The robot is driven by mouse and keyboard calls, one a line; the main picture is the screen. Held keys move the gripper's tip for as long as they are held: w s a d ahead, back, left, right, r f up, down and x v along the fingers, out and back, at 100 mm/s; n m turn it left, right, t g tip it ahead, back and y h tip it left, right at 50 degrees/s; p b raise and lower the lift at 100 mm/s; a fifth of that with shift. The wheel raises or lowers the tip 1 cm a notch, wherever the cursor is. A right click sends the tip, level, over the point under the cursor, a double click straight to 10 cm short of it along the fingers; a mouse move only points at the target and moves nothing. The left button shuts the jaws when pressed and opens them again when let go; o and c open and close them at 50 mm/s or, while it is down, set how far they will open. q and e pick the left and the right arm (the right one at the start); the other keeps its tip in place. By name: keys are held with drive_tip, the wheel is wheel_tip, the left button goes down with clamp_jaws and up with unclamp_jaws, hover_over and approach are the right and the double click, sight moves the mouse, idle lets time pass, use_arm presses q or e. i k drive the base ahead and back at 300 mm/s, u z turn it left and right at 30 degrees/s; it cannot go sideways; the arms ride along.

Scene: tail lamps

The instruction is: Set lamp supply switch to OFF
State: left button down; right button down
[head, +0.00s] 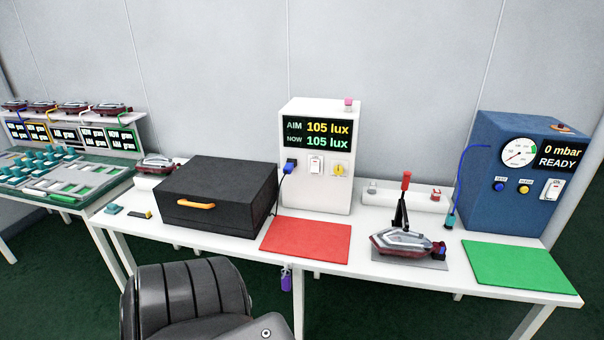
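The lamp supply appears to be the white upright box (318,200) at the middle back of the white table. Its lit display (317,134) reads AIM 105 lux and NOW 105 lux. A white rocker switch (316,165) sits below the display, between a blue plug (291,166) on the left and a yellow knob (338,170) on the right. The rocker is too small to tell which way it is tipped. Neither of my grippers is in view.
A black case (218,200) with an orange handle stands left of the white box. A red mat (306,240), a tail lamp (405,242) in a red-handled clamp and a green mat (520,267) lie rightward. A blue box (500,215) reading 0 mbar READY has its own switch (552,189).

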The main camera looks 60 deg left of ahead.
sight(315, 162)
drive_tip(key=u, duration=0.95)
